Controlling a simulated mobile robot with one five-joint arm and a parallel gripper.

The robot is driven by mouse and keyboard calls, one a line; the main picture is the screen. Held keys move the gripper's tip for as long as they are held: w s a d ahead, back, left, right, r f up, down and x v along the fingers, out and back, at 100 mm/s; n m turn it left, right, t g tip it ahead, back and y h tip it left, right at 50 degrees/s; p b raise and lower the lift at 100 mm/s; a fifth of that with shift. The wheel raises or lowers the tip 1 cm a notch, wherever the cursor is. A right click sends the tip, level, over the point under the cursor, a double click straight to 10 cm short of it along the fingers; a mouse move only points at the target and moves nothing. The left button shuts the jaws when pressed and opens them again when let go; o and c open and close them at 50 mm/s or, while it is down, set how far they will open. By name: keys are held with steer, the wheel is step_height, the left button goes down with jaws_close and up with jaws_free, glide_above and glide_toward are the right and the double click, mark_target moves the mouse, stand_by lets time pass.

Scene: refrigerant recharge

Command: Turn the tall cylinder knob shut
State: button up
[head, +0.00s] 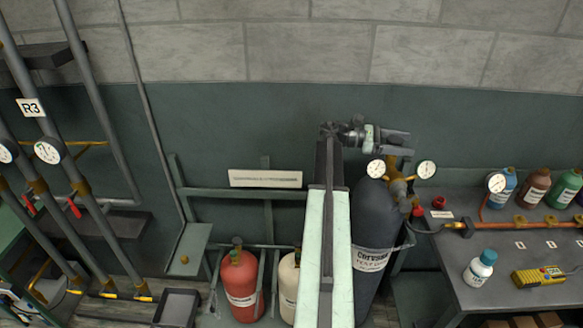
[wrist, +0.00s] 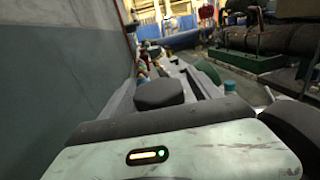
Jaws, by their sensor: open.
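The tall dark grey cylinder (head: 370,235) with a white label stands upright in the rack, partly covered by my arm. Its brass valve (head: 397,185) carries two round gauges at the top. A small red knob (head: 418,211) shows at the right of the valve. The cylinder's own top knob cannot be made out clearly; my gripper may cover it. My gripper (head: 402,140) is open, points right and appears just above the valve and gauges. I see nothing between its jaws. In the wrist view a dark rounded shape (wrist: 160,94) lies ahead of my wrist; I cannot tell what it is.
A red cylinder (head: 240,287) and a cream cylinder (head: 289,285) stand left of the tall one. Pipes with gauges stand at left.

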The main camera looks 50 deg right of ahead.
steer(key=shift+s+a+n+t+h, duration=0.15)
steer(key=shift+a+n+t+h, duration=0.1)
steer(key=shift+n+t+h, duration=0.55)
steer(key=shift+w+d+n+t+h, duration=0.1)
steer(key=shift+w+n+t+h, duration=0.25)
steer(key=shift+h, duration=0.35)
steer(key=w+a+f+t, duration=0.4)
steer(key=w+a+f, duration=0.1)
steer(key=w+a, duration=0.7)
steer(key=w+a+f+n+t, duration=0.1)
steer(key=w+a+f+t, duration=0.3)
steer(key=w+a, duration=0.8)
steer(key=w+f, duration=0.1)
steer(key=w, duration=0.2)
steer(key=shift+w+a, duration=0.15)
steer(key=shift+a, duration=0.1)
steer(key=shift+n, duration=0.25)
